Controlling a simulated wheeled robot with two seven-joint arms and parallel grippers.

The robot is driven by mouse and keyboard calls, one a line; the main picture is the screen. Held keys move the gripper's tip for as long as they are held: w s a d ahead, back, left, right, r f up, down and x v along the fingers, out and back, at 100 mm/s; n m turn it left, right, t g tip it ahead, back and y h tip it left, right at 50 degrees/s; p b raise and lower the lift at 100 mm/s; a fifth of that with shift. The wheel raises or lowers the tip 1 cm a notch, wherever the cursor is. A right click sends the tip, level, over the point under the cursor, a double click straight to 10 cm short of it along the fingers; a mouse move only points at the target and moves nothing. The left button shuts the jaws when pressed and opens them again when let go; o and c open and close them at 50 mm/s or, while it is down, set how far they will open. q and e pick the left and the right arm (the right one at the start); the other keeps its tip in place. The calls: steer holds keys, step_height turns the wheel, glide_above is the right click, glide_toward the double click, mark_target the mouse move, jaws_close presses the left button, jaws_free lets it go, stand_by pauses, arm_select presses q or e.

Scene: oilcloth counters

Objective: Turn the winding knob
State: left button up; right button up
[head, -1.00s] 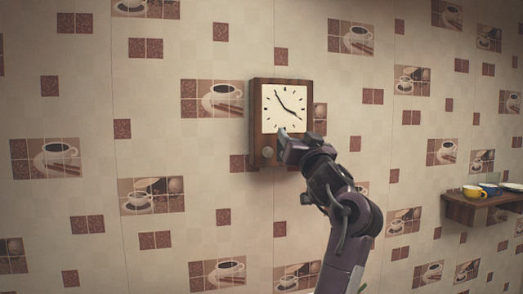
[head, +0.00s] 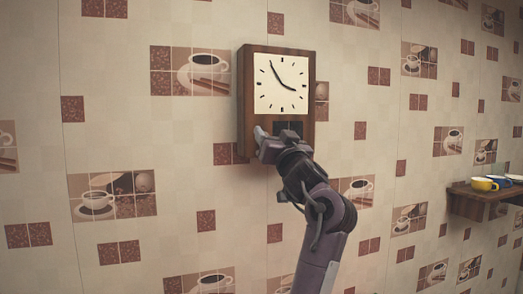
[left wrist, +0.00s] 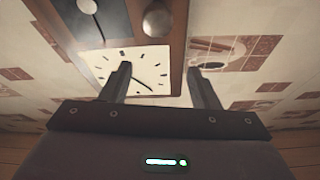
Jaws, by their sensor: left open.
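A wooden wall clock (head: 243,100) with a white face hangs on the tiled wall. The winding knob (left wrist: 157,22) shows in the left wrist view as a round, pale metal knob on the wood beside a dark window (left wrist: 98,18). My left gripper (head: 262,134) is at the lower part of the clock. In the left wrist view the fingers of my left gripper (left wrist: 158,82) are apart with nothing held. The knob lies beyond the fingertips, above the gap between them in the picture. My right gripper is not in view.
The wall around the clock is flat, patterned with coffee cups and brown squares, and otherwise clear.

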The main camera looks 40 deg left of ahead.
arm_select(q)
step_height(320, 180, down, 4)
steer(key=f+b, duration=0.1)
steer(key=b, duration=0.2)
steer(key=p+x, duration=0.1)
steer(key=x, duration=0.3)
steer(key=p+x, duration=0.2)
steer(key=x, duration=0.2)
steer(key=shift+w+a+r, duration=0.1)
steer(key=shift+a+r, duration=0.05)
steer(key=shift+r, duration=0.2)
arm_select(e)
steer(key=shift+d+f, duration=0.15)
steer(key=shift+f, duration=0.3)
arm_select(q)
steer(key=shift+c, duration=0.4)
steer(key=c, duration=0.9)
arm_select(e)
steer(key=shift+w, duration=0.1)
arm_select(q)
steer(key=shift+m, duration=0.3)
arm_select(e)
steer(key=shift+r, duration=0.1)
